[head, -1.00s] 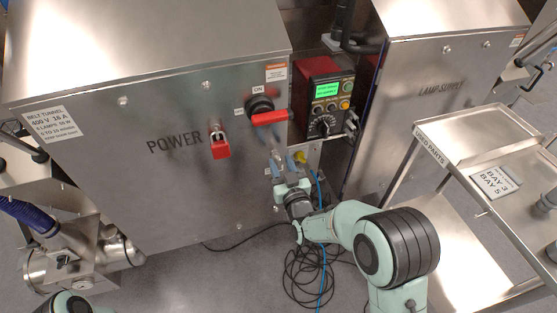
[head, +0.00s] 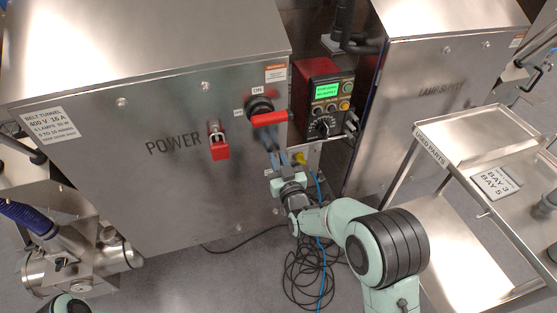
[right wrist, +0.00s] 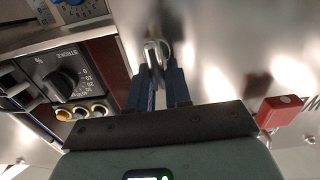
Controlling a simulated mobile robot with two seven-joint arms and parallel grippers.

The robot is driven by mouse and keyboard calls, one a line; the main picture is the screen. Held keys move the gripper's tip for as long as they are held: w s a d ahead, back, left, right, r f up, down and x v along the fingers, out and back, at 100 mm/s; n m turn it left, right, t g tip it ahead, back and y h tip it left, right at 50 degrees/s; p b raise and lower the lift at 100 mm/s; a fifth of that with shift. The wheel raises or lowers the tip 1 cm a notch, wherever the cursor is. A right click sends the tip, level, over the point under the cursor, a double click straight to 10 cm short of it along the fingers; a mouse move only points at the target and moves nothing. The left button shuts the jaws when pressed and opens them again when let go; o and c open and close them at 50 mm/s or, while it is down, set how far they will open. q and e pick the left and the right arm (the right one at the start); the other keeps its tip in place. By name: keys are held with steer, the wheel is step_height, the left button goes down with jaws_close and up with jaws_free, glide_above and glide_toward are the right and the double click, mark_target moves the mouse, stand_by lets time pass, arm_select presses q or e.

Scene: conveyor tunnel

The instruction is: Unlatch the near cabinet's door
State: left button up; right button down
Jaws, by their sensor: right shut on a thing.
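The near cabinet (head: 110,185) is a steel box with POWER lettering on its door face. A small silver latch (right wrist: 153,52) on that face shows in the right wrist view, between the blue fingers. My right gripper (head: 272,147) reaches up to the door's right side, just below the red switch handle (head: 270,118). It also shows in the right wrist view (right wrist: 158,75), shut on the latch. In the head view the fingers hide most of the latch. My left gripper is out of view.
A red padlock (head: 219,151) hangs on the door left of the switch. A control box (head: 324,100) with a green screen stands right of the gripper. Coiled cables (head: 310,278) lie on the floor below. A steel cart (head: 470,155) stands at the right.

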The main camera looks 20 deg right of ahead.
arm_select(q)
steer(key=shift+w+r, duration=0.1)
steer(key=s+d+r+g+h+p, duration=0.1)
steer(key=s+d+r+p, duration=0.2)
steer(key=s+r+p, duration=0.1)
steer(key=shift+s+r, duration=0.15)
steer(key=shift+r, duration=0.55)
arm_select(e)
steer(key=shift+a+f+n, duration=0.3)
steer(key=shift+n, duration=2.65)
steer(key=shift+a+f+n, duration=0.3)
steer(key=shift+a+n, duration=0.05)
steer(key=shift+n, duration=2.55)
steer(key=shift+a+f+n, duration=0.3)
steer(key=shift+n, duration=2.65)
arm_select(q)
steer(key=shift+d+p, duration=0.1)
steer(key=shift+p, duration=0.2)
arm_select(e)
steer(key=c, duration=1.1)
jaws_free()
steer(key=shift+c, duration=0.2)
steer(key=shift+s, duration=0.1)
